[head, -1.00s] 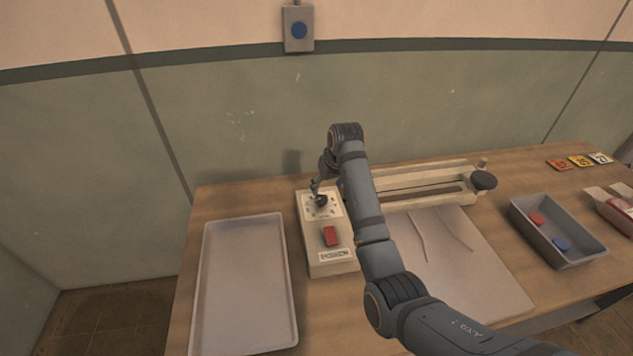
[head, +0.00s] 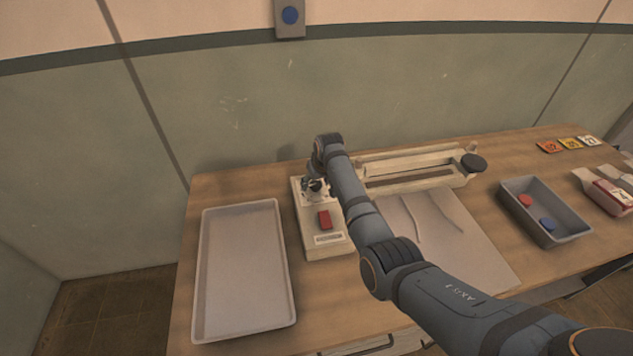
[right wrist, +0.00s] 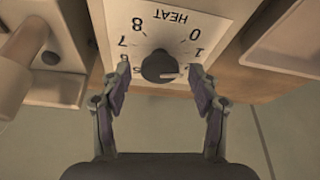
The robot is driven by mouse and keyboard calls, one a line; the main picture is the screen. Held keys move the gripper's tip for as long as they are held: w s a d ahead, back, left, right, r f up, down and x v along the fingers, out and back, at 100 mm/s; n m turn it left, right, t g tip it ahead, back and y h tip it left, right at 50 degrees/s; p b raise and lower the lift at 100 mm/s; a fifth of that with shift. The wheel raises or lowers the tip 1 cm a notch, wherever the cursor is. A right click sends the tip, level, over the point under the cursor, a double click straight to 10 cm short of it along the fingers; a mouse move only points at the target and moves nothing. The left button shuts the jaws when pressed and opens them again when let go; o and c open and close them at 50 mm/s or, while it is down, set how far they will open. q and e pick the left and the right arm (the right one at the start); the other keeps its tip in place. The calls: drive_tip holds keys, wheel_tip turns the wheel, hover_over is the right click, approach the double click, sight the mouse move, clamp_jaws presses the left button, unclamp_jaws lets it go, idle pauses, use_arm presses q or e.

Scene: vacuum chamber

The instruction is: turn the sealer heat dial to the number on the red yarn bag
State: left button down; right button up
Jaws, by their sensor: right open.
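The sealer control box (head: 336,246) stands on the table with a red switch (head: 324,220) on its front part. Its black heat dial (right wrist: 158,66) sits on a white plate marked HEAT (right wrist: 170,18), seen upside down in the right wrist view. The dial's pale pointer mark faces right in that view, just below the 1, toward a spot covered by a finger. My right gripper (right wrist: 160,82) is open, with one finger on each side of the dial; contact is unclear. A bag with red contents (head: 612,197) lies at the far right; no number on it is readable.
An empty grey tray (head: 198,275) lies left of the box. The sealer bar (head: 410,182) stands right of it, behind a pale sheet (head: 465,250). A grey bin (head: 575,238) holds red and blue discs. Numbered cards (head: 570,144) lie at the back right.

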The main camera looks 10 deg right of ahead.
drive_tip(key=shift+c, duration=1)
drive_tip(key=c, duration=0.9)
use_arm(q)
drive_tip(key=shift+s, duration=0.6)
